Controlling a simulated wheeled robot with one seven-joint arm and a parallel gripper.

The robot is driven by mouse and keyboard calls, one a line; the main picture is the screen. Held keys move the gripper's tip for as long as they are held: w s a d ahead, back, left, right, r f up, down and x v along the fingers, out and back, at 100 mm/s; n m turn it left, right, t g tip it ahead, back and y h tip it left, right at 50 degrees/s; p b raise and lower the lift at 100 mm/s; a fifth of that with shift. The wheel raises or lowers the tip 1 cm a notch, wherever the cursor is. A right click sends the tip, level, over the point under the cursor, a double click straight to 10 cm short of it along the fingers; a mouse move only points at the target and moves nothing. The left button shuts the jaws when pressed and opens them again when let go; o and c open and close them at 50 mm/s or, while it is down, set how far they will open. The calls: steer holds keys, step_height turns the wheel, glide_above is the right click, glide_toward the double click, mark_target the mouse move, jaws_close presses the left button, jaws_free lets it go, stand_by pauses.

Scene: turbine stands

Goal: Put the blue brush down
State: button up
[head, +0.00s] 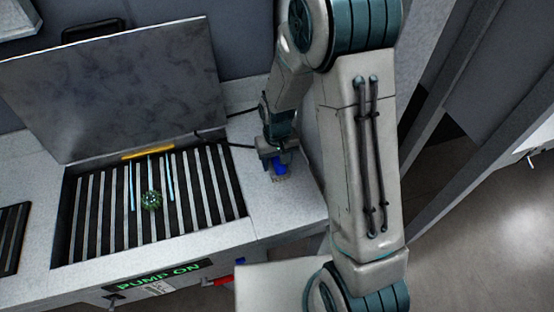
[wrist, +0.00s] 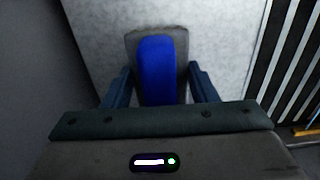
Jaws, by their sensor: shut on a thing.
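The blue brush (head: 279,165) is in my gripper (head: 277,158), over the pale countertop (head: 291,208) to the right of the slatted basin. In the wrist view the blue back of the brush (wrist: 157,70) with its grey rim sits between the two fingers of my gripper (wrist: 159,88). The fingers are shut on its sides. The brush is at or just above the countertop (wrist: 222,40); I cannot tell whether it touches.
The slatted basin (head: 90,215) has an open grey lid (head: 120,90) behind it. Thin pale-blue jets and a green round thing (head: 151,200) show over the slats. A "PUMP ON" display (head: 160,277) is on the front. The countertop around the brush looks clear.

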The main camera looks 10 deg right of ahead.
steer(key=o, duration=1)
steer(key=shift+f, duration=0.1)
step_height(320, 180, up, 12)
steer(key=shift+r+b, duration=0.2)
steer(key=shift+b, duration=0.2)
steer(key=shift+s+f, duration=0.1)
